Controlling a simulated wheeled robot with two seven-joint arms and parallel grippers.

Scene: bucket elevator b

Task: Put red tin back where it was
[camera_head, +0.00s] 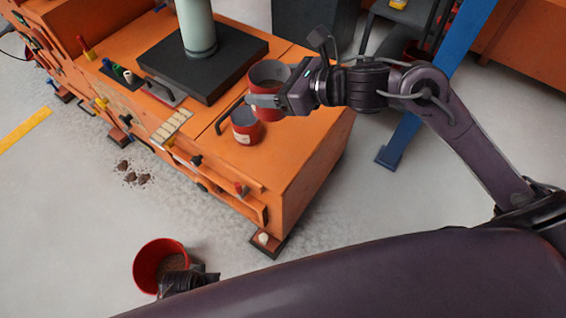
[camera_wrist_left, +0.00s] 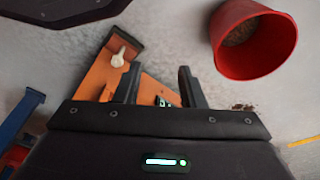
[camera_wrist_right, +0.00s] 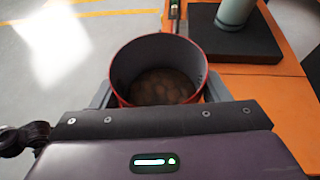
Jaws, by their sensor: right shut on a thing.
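A larger red tin (camera_head: 268,74) with a grey inside is at the orange cabinet's top, near its far edge. My right gripper (camera_head: 264,101) is shut on this tin. In the right wrist view the tin (camera_wrist_right: 158,60) sits upright between the fingers, with brown lumpy contents. I cannot tell whether its base touches the top. A smaller red tin (camera_head: 246,138) with a pale label stands in front of it. My left gripper (camera_wrist_left: 155,88) is open and empty, low by the floor; in the head view it is partly hidden behind my own body.
A red bucket (camera_head: 147,268) with brown contents stands on the floor beside my left gripper. The orange cabinet (camera_head: 300,150) carries a black plate (camera_head: 215,85) with a grey column (camera_head: 198,30). Brown crumbs (camera_head: 135,178) lie on the floor. A blue post (camera_head: 405,135) stands at the right.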

